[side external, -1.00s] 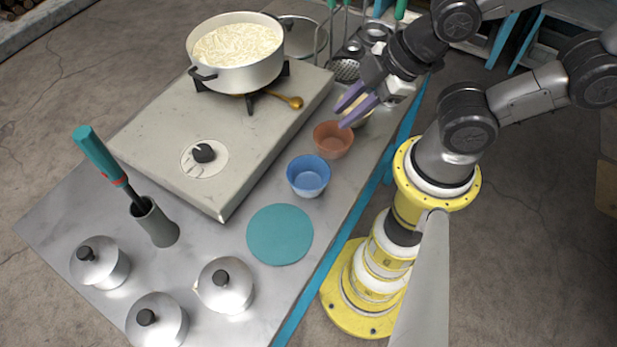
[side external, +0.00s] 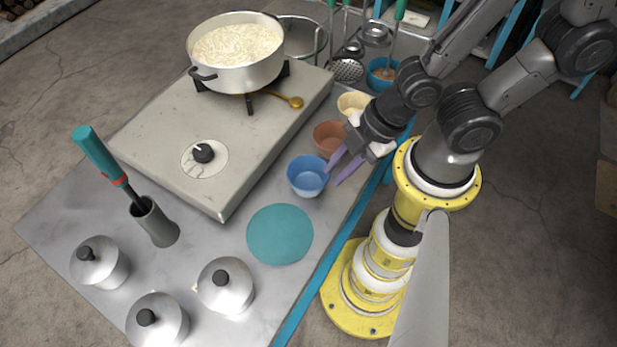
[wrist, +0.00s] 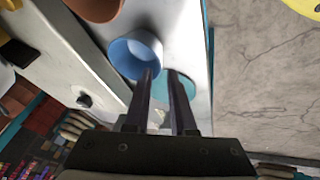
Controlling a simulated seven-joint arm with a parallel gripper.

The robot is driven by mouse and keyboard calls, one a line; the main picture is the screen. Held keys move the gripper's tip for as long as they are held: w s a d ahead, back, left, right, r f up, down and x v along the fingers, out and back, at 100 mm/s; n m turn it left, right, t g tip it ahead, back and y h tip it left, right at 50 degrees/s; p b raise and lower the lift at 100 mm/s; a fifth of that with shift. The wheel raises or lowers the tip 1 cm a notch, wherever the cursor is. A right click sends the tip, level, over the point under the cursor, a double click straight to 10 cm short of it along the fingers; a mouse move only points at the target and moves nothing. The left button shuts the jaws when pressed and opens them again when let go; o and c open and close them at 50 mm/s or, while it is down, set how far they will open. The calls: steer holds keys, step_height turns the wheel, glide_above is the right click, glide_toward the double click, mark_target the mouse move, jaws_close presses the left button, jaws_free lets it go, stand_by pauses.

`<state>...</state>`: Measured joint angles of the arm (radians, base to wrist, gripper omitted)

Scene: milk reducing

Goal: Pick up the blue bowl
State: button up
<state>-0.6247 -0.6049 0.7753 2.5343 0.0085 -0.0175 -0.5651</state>
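The blue bowl (side external: 306,178) stands upright on the metal counter, between the terracotta bowl and the teal round mat. It also shows in the wrist view (wrist: 122,58), just beyond the fingertips and mostly to their left. My gripper (side external: 334,175) has two purple fingers, spread apart with nothing between them. It hangs at the right side of the blue bowl, and one finger overlaps the bowl's right rim in the side view. I cannot tell whether that finger touches the bowl. In the wrist view the fingers (wrist: 161,74) point toward the bowl, with a clear gap between them.
The terracotta bowl (side external: 331,139) and a cream bowl (side external: 352,103) stand behind the blue bowl. The stove (side external: 265,130) with a pot (side external: 236,72) is to the left. The teal mat (side external: 280,234) lies bare in front. Several lidded metal jars stand at front left.

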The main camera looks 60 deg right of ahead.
mark_target(319, 188)
steer(key=shift+x, duration=3.6)
jaws_close()
